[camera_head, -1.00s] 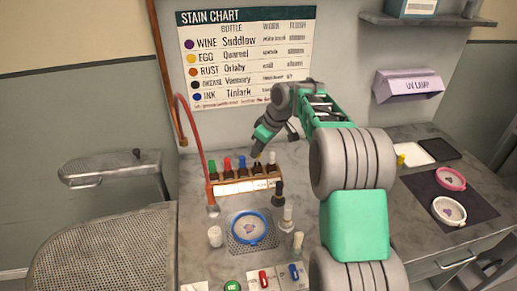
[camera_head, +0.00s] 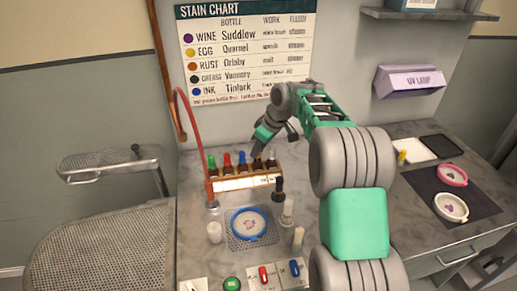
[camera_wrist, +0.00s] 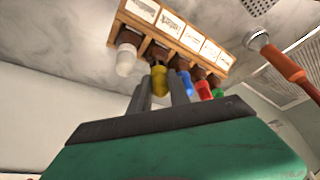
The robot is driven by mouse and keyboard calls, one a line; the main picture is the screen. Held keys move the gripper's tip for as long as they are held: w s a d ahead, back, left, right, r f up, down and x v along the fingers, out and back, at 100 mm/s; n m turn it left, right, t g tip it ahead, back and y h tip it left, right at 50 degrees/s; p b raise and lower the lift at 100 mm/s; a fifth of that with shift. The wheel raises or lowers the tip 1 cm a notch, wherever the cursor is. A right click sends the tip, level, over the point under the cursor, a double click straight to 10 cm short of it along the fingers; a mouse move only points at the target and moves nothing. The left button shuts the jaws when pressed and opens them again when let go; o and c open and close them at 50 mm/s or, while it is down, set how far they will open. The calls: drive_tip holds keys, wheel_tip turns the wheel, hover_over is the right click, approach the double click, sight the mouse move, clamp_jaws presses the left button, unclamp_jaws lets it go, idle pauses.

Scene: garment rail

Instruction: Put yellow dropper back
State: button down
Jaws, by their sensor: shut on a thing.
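The yellow dropper (camera_wrist: 159,80) is between the fingertips of my gripper (camera_wrist: 161,88) in the wrist view, with the jaws closed on its yellow bulb. Its lower end meets a brown bottle in the wooden rack (camera_wrist: 172,45); I cannot tell how far it is seated. White (camera_wrist: 126,58), blue (camera_wrist: 186,84), red (camera_wrist: 203,90) and green (camera_wrist: 218,93) droppers stand in the same row. In the head view, my gripper (camera_head: 257,150) is over the right part of the rack (camera_head: 232,184), and the yellow bulb is mostly hidden there.
A black-capped bottle (camera_head: 278,188) and a pale bottle (camera_head: 287,212) stand just in front of the rack. A blue hoop (camera_head: 249,223) lies nearby. A red hose (camera_head: 194,130) rises at the rack's left. A stain chart (camera_head: 245,55) hangs behind.

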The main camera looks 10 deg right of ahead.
idle(0.4)
drive_tip(key=shift+f+b, duration=0.4)
drive_tip(key=shift+f, duration=0.2)
drive_tip(key=c, duration=1.1)
unclamp_jaws()
drive_tip(key=shift+c, duration=0.2)
drive_tip(key=shift+r, duration=0.1)
drive_tip(key=shift+r+p, duration=3.15)
drive_tip(key=shift+r, duration=0.5)
